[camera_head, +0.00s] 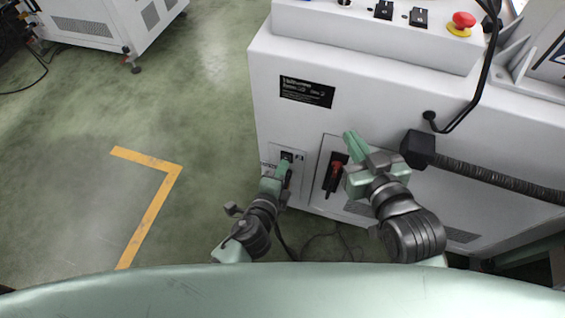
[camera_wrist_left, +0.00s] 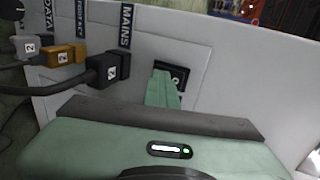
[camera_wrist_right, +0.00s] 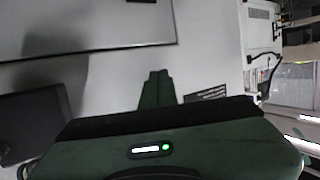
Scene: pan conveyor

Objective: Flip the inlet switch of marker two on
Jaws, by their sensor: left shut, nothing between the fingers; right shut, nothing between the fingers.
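The inlet switch (camera_head: 287,155) is a small black rocker low on the left of the white machine's front panel. It also shows in the left wrist view (camera_wrist_left: 181,72), partly hidden by my left fingers. My left gripper (camera_head: 283,168) is shut and empty, with its tips (camera_wrist_left: 163,75) right at the switch. I cannot tell whether they touch it, or which way the rocker is set. My right gripper (camera_head: 350,138) is shut and empty in front of the machine's panel; its fingers also show in the right wrist view (camera_wrist_right: 157,76).
A black plug marked 2 (camera_wrist_left: 108,70) sits under a MAINS label, beside an orange plug (camera_wrist_left: 64,53) and a grey plug (camera_wrist_left: 30,46). A red-handled switch (camera_head: 336,170) is left of my right gripper. A red emergency button (camera_head: 463,20) is on top. Open floor lies left.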

